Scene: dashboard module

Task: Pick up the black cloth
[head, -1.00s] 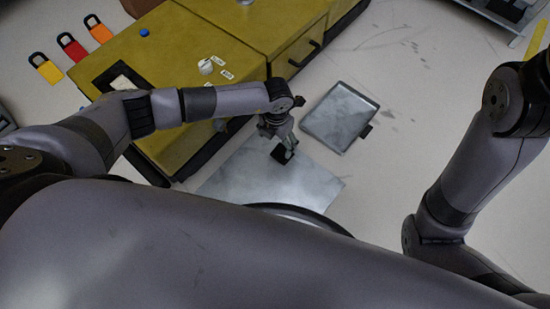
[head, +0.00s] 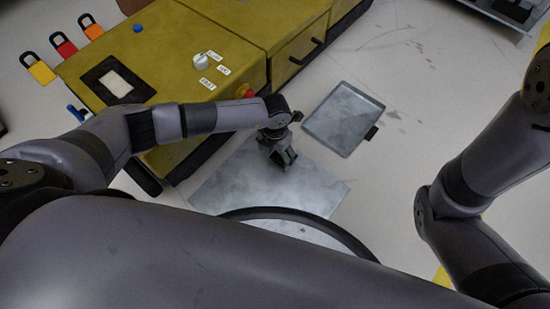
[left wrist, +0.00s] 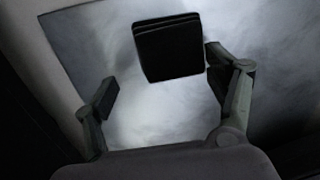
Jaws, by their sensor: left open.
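The black cloth (left wrist: 168,48) is a small folded dark square with layered edges. In the left wrist view it lies on a shiny grey metal sheet, at the top middle. My left gripper (left wrist: 161,82) is open and empty, its fingers spread to either side of the cloth's near edge; the right finger is close to the cloth's side. In the head view my left gripper (head: 282,157) points down over the grey sheet (head: 232,190), and I cannot make out the cloth there. My right arm shows at the right, but its gripper is outside the view.
A yellow dashboard module (head: 165,45) with a white knob (head: 200,62) and a red button (head: 246,92) stands to the left. A grey tray (head: 343,118) lies right of the sheet. Coloured padlock-shaped tags (head: 66,47) lie at the upper left.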

